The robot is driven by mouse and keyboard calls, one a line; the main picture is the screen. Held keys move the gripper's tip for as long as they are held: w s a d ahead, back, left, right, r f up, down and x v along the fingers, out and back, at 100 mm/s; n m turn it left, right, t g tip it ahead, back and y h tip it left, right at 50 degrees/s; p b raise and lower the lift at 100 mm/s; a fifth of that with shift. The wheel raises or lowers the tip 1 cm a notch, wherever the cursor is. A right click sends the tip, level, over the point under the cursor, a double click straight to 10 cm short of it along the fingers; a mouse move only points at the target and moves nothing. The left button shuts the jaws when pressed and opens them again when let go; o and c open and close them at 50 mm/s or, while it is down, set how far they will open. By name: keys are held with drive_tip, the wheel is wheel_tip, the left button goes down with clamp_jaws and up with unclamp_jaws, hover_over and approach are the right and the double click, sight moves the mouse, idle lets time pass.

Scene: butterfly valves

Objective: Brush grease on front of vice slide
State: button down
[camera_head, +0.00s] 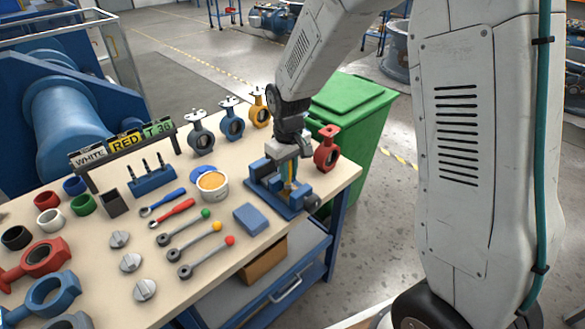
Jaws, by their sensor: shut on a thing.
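The blue vice (268,187) stands near the right end of the workbench, with grey parts on its slide. My gripper (288,158) is directly above the vice, pointing down. It is shut on a thin upright tool, which I take to be the brush (289,174), with a yellowish part showing. The tool's lower end is down among the vice parts; whether it touches the slide I cannot tell. The open grease tub (212,186), white with orange-yellow grease, stands just left of the vice. The front of the slide is partly hidden by vice parts, and no grease on it can be made out.
A blue block (250,219) lies in front of the vice. A red valve (327,148) stands close on the right, and several valves stand behind. Wrenches and knob-ended levers (208,255) lie left. A green bin (350,110) is beyond the bench (343,172).

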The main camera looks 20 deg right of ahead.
drive_tip(key=shift+s+a, duration=0.15)
drive_tip(key=shift+a, duration=0.3)
drive_tip(key=shift+s+a+r, duration=0.1)
drive_tip(key=shift+a+r, duration=0.05)
drive_tip(key=shift+r, duration=0.95)
wheel_tip(320, 180, up, 6)
drive_tip(key=shift+f, duration=0.1)
